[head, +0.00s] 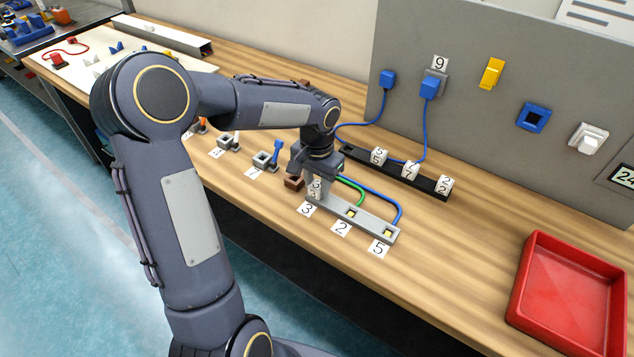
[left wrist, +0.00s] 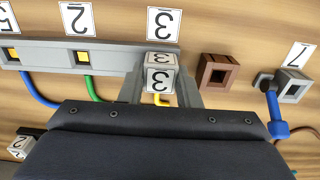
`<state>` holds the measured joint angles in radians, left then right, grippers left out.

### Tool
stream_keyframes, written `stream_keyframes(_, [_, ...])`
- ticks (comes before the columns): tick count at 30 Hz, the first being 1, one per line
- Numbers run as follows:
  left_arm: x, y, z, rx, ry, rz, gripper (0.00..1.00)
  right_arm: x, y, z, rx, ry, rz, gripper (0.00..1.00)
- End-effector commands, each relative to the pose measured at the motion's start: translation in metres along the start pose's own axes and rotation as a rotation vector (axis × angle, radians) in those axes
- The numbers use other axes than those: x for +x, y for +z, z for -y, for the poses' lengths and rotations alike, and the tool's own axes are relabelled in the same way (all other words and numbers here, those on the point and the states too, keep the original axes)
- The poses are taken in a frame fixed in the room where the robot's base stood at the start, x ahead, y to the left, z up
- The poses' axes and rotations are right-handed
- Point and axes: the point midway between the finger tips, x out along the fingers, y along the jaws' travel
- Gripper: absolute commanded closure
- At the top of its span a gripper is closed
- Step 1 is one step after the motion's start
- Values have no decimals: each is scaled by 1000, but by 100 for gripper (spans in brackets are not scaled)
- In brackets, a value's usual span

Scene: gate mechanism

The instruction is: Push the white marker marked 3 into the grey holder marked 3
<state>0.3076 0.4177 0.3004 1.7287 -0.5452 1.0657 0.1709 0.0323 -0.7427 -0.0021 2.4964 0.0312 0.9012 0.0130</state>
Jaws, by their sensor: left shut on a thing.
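The white marker marked 3 (head: 315,188) is a small cube with black 3s, also in the left wrist view (left wrist: 160,77). It is over the left end of the grey holder strip (head: 368,220), beside the label 3 (head: 307,209). My left gripper (head: 317,180) points down with its grey fingers shut on the marker. In the left wrist view the marker lines up with the label 3 (left wrist: 163,24) at the end of the strip (left wrist: 120,54). The marker hides the socket under it, so I cannot tell how deep it sits. My right gripper is out of view.
The strip's sockets at labels 2 (head: 341,228) and 5 (head: 378,250) are empty, with green and blue cables behind. A brown socket block (left wrist: 217,71) stands close beside. A black rail (head: 428,182) holds other white markers. A red tray (head: 572,295) is at right.

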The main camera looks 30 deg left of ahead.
Motion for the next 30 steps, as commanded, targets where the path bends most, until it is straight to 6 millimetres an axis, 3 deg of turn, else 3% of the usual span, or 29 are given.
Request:
stream_keyframes(2, [3, 1, -1, 1, 2, 4, 94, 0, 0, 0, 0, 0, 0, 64])
stream_keyframes(3, [3, 1, -1, 1, 2, 4, 72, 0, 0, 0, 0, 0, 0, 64])
stream_keyframes(6, [3, 1, -1, 1, 3, 5, 72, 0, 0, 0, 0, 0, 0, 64])
stream_keyframes(13, [3, 1, 0, 0, 2, 6, 44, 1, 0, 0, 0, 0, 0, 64])
stream_keyframes(23, [-3, 0, 0, 0, 0, 2, 44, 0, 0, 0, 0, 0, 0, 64])
stream_keyframes(30, [-42, 0, 0, 0, -1, -2, 44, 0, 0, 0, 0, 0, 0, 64])
